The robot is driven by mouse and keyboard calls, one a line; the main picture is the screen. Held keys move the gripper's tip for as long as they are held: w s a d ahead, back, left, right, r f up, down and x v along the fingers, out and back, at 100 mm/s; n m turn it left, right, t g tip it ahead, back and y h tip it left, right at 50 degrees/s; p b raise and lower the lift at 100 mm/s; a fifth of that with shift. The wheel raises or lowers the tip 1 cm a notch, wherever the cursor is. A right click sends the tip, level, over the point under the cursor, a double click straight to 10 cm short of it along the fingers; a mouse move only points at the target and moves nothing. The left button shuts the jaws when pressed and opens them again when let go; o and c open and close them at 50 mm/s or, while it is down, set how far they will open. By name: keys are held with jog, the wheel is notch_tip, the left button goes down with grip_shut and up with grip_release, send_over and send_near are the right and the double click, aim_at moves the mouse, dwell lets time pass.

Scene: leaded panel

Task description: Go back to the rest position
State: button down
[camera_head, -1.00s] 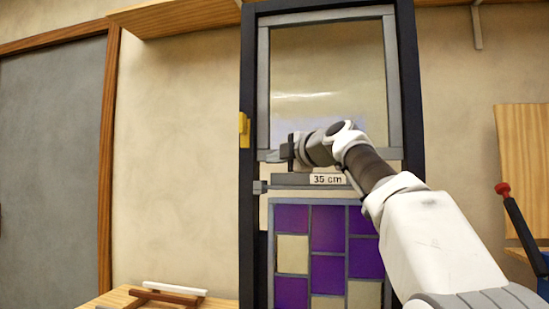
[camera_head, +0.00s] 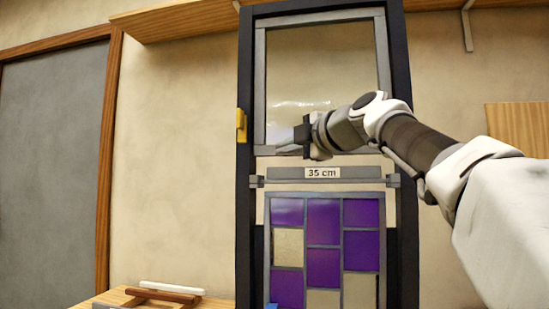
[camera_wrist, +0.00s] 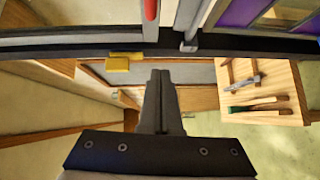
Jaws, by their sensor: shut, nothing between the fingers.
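My gripper (camera_head: 304,138) is in front of the lower edge of the clear upper pane (camera_head: 320,75) in the head view, with my arm reaching in from the right. In the wrist view the two dark fingers (camera_wrist: 160,78) are together with nothing between them. The leaded panel (camera_head: 325,250) of purple and pale squares stands upright in the lower part of the dark frame (camera_head: 247,200). A grey bar labelled "35 cm" (camera_head: 323,173) crosses between pane and panel, below my gripper. Whether my gripper touches the pane's edge cannot be told.
A yellow block (camera_head: 241,125) sits on the frame's left upright. A small wooden table (camera_head: 110,298) with a rack and tools is at lower left; it also shows in the wrist view (camera_wrist: 285,75). A shelf (camera_head: 180,20) runs above. A grey door (camera_head: 52,160) is at far left.

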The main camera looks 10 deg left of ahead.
jog(key=s+d+f+m+g+h, duration=0.2)
jog(key=s+d+f+m+h, duration=0.2)
jog(key=s+d+f+m, duration=0.8)
jog(key=s+d+f+m+g+h, duration=0.25)
jog(key=s+f+m, duration=0.45)
jog(key=f, duration=1.1)
jog(key=s+d+f+m+g+h, duration=0.3)
jog(key=s+d+f+m+h, duration=0.3)
jog(key=s+f, duration=0.85)
notch_tip(320, 180, up, 24)
jog(key=w+y+p, duration=0.1)
jog(key=p, duration=2.4)
jog(key=shift+w+f, duration=0.2)
jog(key=shift+w, duration=0.15)
jog(key=c, duration=1.5)
grip_release()
jog(key=shift+c, duration=0.2)
